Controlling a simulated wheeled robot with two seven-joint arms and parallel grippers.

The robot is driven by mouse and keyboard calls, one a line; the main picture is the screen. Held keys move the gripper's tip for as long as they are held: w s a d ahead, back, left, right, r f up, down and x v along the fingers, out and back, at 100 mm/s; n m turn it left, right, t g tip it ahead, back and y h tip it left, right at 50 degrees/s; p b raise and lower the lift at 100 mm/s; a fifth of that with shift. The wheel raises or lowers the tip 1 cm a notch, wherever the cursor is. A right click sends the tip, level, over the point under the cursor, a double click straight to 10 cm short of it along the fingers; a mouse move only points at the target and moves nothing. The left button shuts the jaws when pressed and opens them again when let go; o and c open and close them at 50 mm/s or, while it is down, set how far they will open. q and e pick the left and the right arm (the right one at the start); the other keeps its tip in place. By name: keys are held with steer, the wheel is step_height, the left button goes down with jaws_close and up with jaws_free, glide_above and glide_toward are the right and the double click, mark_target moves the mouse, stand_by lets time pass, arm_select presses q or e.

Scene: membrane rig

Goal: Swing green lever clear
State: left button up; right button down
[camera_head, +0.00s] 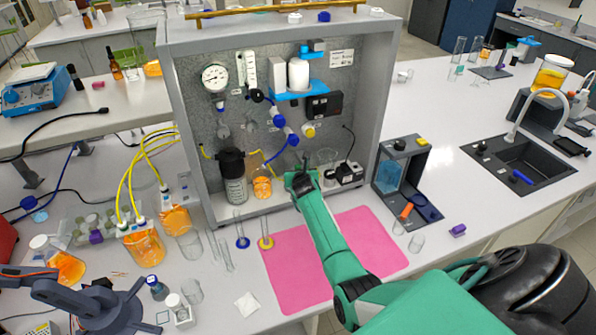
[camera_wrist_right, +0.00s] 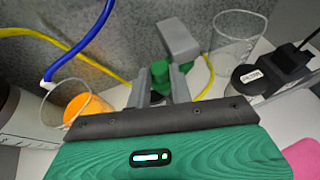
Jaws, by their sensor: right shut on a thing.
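The green lever (camera_wrist_right: 160,74) shows in the right wrist view as a small green piece between the grey fingertips of my right gripper (camera_wrist_right: 160,88). The fingers are closed on it, and they hide part of it. A yellow tube (camera_wrist_right: 205,85) runs close behind it. In the head view my right gripper (camera_head: 301,180) is inside the grey cabinet, low at its middle, and covers the lever there. My left gripper is not in view.
The grey cabinet (camera_head: 183,140) stands around the gripper. An orange flask (camera_head: 262,187) and a dark-capped bottle (camera_head: 234,180) stand to the left. A glass beaker (camera_wrist_right: 240,35) and a black device (camera_wrist_right: 285,70) are to the right. A pink mat (camera_head: 290,270) lies below my arm.

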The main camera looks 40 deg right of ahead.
steer(key=shift+f, duration=0.1)
steer(key=c, duration=1.5)
jaws_free()
steer(key=shift+d, duration=0.1)
steer(key=shift+b+v, duration=1.9)
steer(key=shift+v, duration=5.05)
steer(key=shift+d, duration=0.1)
